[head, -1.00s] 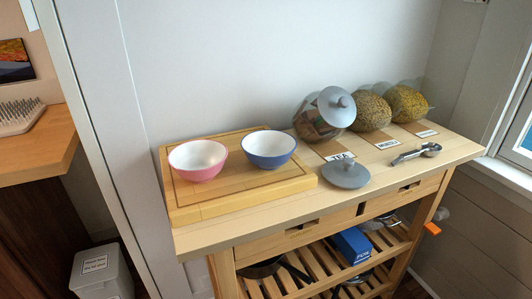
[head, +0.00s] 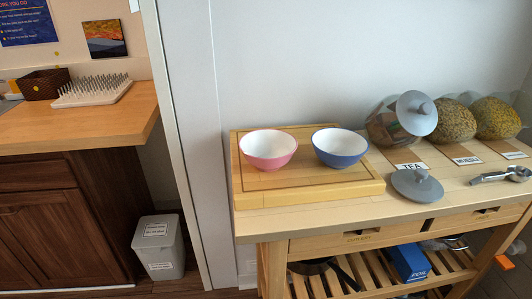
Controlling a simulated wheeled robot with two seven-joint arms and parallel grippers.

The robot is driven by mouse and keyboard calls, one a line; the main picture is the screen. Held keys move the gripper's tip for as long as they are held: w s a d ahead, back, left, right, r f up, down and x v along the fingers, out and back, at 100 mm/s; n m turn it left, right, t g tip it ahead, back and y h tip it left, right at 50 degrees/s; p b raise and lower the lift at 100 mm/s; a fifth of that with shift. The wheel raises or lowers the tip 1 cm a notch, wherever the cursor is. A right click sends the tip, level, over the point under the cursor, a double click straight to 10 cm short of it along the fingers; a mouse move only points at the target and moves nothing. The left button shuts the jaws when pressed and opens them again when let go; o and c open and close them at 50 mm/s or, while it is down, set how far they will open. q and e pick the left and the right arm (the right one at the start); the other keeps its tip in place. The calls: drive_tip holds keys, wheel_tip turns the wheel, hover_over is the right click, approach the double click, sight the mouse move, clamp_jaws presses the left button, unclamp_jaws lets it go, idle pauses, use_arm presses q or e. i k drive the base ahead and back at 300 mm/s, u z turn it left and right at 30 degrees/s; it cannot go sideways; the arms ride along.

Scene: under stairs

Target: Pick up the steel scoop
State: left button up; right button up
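The steel scoop (head: 502,175) lies on the right end of the wooden trolley top (head: 300,221), in front of the label cards. Its bowl end points right, near the picture's right edge, and its handle points left. Nothing is holding it. Neither of my grippers shows in the head view.
A cutting board (head: 310,190) carries a pink bowl (head: 268,158) and a blue bowl (head: 340,157). A grey lid (head: 417,187) lies left of the scoop. Glass jars (head: 400,120) stand behind.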

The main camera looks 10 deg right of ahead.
sight(517, 174)
drive_tip(key=z, duration=3.05)
drive_tip(key=i, duration=2.4)
drive_tip(key=u, duration=2.2)
